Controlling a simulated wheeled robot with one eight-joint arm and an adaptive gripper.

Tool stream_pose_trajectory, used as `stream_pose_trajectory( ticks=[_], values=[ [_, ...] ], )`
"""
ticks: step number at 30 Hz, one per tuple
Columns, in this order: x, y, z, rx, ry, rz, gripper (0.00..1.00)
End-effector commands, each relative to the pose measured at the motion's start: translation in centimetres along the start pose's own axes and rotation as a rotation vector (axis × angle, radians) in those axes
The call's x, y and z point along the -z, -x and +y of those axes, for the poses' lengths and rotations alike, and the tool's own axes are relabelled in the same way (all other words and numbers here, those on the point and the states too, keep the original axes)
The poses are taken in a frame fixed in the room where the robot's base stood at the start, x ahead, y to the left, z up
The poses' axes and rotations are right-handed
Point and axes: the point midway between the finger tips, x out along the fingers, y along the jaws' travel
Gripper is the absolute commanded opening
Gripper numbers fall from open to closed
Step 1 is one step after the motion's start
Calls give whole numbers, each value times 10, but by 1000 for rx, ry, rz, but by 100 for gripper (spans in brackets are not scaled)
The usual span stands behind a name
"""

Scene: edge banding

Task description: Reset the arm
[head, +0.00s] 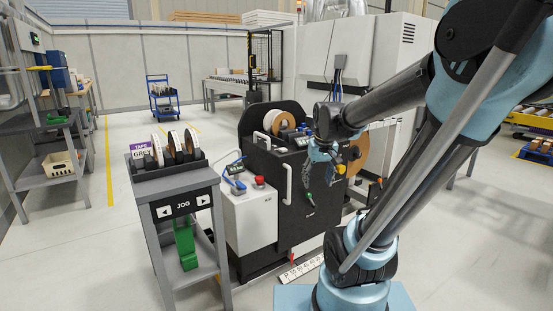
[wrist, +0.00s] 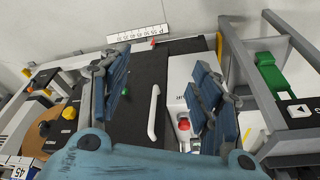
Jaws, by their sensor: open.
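My gripper (head: 319,176) hangs at the end of my blue and grey arm in the head view, in front of the black edge banding machine (head: 262,200). In the wrist view its two blue ribbed fingers stand wide apart, and my gripper (wrist: 163,88) is open with nothing between the fingers. Behind the gap lie the machine's black front (wrist: 142,75) and its white handle (wrist: 153,112). The gripper looks apart from the machine, though the exact distance is hard to tell.
A grey stand (head: 165,200) with tape rolls (head: 176,146) and a JOG panel stands left of the machine. A white control box (head: 248,215) with a red button (head: 259,181) is between them. A ruler strip (head: 301,269) lies on the floor. Open floor (head: 80,260) lies at left.

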Motion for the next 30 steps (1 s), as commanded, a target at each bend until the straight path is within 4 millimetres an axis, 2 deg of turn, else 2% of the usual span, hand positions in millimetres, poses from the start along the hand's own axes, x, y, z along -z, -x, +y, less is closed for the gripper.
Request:
stream_pose_trajectory(
  ticks=[1, 9, 18, 24, 30],
  values=[
    [-16, 0, 4, -3, -10, -5, 58],
    [-92, -9, 15, -15, -56, -32, 58],
    [-163, -30, 21, -26, -104, -60, 58],
    [-184, -39, 22, -29, -118, -70, 58],
    [-186, -40, 22, -29, -120, -71, 58]
  ],
)
